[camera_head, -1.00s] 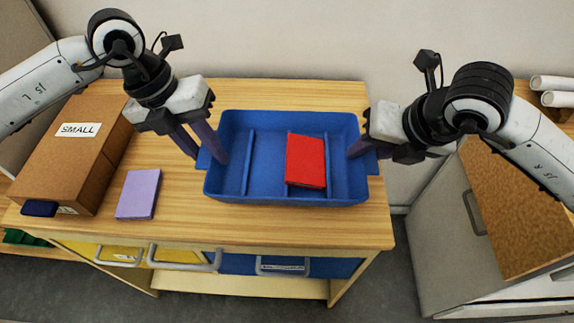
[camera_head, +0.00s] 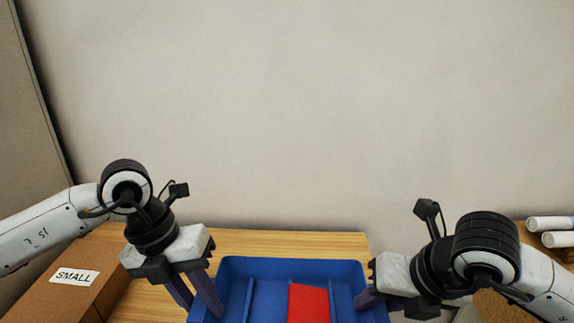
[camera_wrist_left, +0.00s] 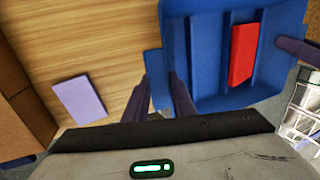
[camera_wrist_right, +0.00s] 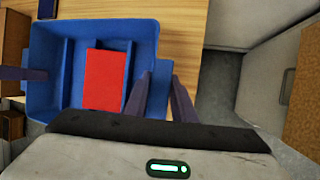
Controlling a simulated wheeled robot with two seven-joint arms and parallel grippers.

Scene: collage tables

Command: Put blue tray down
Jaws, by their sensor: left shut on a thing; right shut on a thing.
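The blue tray (camera_head: 262,268) is at the bottom middle of the head view, its near part cut off by the frame edge. A red flat block (camera_head: 308,303) lies inside it, also seen in the left wrist view (camera_wrist_left: 242,55) and right wrist view (camera_wrist_right: 105,78). My left gripper (camera_head: 200,308) is shut on the tray's left end. My right gripper (camera_head: 372,300) is shut on its right end. The tray is over the wooden tabletop (camera_head: 235,243); I cannot tell whether it touches the surface.
A brown box marked SMALL (camera_head: 62,295) stands at the left. A purple flat block (camera_wrist_left: 80,100) lies on the tabletop left of the tray. White rolls (camera_head: 552,223) lie at the far right. A pale wall (camera_head: 300,110) rises behind the table.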

